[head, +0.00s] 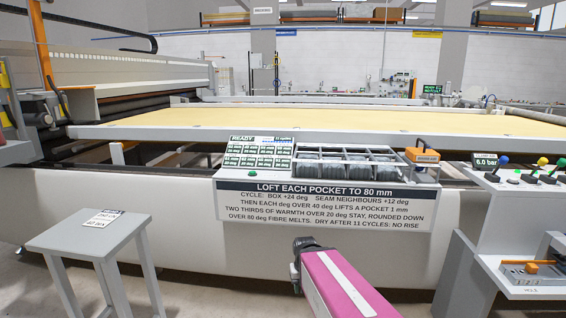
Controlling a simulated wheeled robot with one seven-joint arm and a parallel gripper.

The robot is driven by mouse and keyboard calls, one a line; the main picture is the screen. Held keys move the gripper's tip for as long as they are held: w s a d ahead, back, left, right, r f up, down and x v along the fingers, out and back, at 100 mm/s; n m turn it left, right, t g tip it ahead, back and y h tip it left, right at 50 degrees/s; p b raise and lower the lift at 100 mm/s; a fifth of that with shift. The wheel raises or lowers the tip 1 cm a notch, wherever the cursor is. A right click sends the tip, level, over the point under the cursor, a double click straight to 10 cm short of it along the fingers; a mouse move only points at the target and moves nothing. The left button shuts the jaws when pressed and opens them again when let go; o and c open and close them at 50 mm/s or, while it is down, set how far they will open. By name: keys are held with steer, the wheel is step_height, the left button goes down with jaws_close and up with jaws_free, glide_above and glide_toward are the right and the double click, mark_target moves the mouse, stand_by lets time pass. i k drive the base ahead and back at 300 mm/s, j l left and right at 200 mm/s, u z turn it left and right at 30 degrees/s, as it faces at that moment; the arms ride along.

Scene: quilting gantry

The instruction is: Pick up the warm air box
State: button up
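No gripper fingers show, and nothing visible touches the box.
A rack of grey compartments (345,163) and a block of readouts (258,153) stand left of the box. A sign (325,205) hangs below. A lever console (515,180) is at right, a grey stool (90,238) at left. Pale yellow fabric (330,119) covers the bed behind.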

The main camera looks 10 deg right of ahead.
mark_target(417, 154)
steer(key=z, duration=1.3)
steer(key=i+l+z, duration=0.1)
steer(key=l, duration=0.5)
